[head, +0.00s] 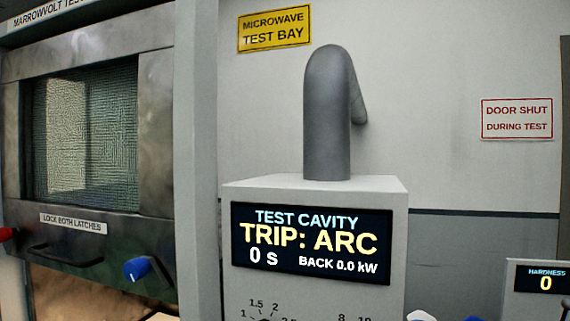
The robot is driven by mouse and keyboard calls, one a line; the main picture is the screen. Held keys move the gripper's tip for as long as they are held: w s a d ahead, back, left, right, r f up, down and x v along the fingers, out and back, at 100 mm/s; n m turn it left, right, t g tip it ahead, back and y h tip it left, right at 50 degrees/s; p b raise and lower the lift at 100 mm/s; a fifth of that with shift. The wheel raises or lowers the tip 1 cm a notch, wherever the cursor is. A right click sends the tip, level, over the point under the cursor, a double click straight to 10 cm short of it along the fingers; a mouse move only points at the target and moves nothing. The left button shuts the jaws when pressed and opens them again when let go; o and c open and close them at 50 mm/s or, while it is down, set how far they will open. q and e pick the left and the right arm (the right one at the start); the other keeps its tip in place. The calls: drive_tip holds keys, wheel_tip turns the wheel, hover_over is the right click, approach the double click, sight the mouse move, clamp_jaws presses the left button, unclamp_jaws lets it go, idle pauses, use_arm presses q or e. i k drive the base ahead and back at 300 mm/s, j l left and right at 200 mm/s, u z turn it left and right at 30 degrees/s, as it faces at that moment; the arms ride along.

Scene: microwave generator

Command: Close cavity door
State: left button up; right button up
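The cavity door (155,140) is at the left of the head view, a dark metal frame around a mesh window (85,130). It carries a label reading "LOCK BOTH LATCHES" (73,223), a dark bar handle (65,256), a blue latch knob (137,269) at its lower right and a red knob (6,234) at the left picture edge. Below the door's slanting lower edge a brown, copper-like surface (85,295) shows. I cannot tell exactly how far the door stands from its frame. Neither of my grippers can be made out.
A grey cabinet (315,192) stands right of the door, its screen (312,243) reading "TEST CAVITY TRIP: ARC". A thick grey bent pipe (328,115) rises from it. A hardness display (545,280) is at far right. Small pale and blue items are cut off at the bottom edge.

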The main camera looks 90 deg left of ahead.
sight(94, 243)
drive_tip(key=u, duration=4.15)
